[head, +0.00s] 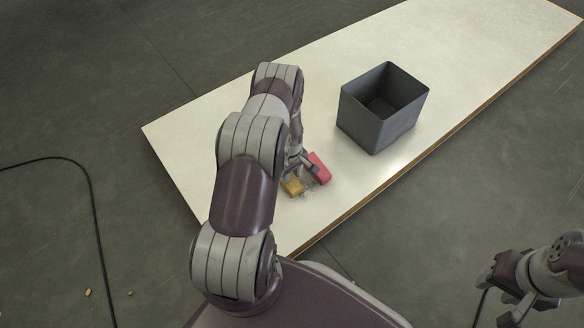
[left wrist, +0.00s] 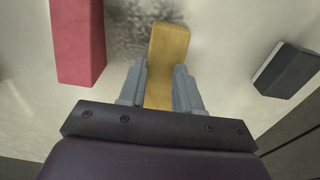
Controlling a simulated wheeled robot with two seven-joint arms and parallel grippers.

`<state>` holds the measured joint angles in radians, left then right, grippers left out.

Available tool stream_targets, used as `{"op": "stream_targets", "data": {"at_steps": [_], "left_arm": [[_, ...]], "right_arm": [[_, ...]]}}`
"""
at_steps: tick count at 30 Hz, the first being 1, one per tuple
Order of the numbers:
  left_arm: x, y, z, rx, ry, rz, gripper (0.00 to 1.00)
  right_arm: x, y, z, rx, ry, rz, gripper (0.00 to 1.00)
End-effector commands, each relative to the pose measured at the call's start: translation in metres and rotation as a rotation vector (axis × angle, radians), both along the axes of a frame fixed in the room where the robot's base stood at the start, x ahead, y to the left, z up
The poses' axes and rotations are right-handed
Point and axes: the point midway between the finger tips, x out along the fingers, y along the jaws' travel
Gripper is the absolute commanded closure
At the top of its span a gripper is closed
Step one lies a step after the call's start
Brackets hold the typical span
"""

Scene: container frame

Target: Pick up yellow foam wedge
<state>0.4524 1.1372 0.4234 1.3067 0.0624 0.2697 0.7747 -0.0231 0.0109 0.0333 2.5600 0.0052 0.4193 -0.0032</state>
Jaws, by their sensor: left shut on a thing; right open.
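The yellow foam wedge (head: 292,186) is on or just above the pale table, near its front end, partly hidden by my left arm in the head view. In the left wrist view the yellow wedge (left wrist: 168,50) sits between the two grey fingers. My left gripper (left wrist: 160,85) is shut on it; the same gripper (head: 296,172) is small and partly covered in the head view. My right gripper (head: 500,290) is at the lower right, away from the table, open, with nothing seen in it.
A red block (head: 318,168) lies right beside the wedge; it also shows in the left wrist view (left wrist: 78,40). A dark block with a pale side (left wrist: 286,70) lies at the right there. An open grey bin (head: 384,120) stands farther back on the table (head: 470,50).

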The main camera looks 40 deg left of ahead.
Motion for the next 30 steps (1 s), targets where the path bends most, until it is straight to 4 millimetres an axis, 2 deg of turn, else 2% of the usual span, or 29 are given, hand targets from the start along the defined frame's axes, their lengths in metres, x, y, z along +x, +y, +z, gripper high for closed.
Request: {"op": "stream_targets", "data": {"at_steps": [1, 12, 18, 26, 27, 29, 30], "left_arm": [[-0.013, 0.003, 0.007, -0.01, 0.022, 0.006, 1.0], [-0.051, 0.077, 0.075, 0.009, 0.003, 0.006, 1.0], [-0.061, 0.095, 0.087, 0.011, 0.0, 0.003, 1.0], [-0.061, 0.097, 0.088, 0.014, -0.002, 0.001, 1.0], [-0.061, 0.097, 0.088, 0.014, -0.002, 0.001, 0.96], [-0.061, 0.097, 0.088, 0.014, -0.003, 0.002, 0.76], [-0.061, 0.097, 0.088, 0.014, -0.003, 0.002, 0.63]], "right_arm": [[0.0, 0.0, 0.011, 0.0, 0.0, 0.0, 0.57], [0.0, -0.001, 0.061, 0.0, 0.0, 0.0, 0.57], [0.0, -0.001, 0.068, 0.0, 0.0, 0.0, 0.57], [0.0, -0.001, 0.067, 0.0, 0.0, 0.0, 0.57], [0.0, -0.001, 0.067, 0.0, 0.0, 0.0, 0.57], [0.0, -0.001, 0.067, 0.0, 0.0, 0.0, 0.57], [0.0, -0.001, 0.067, 0.0, 0.0, 0.0, 0.57]]}}
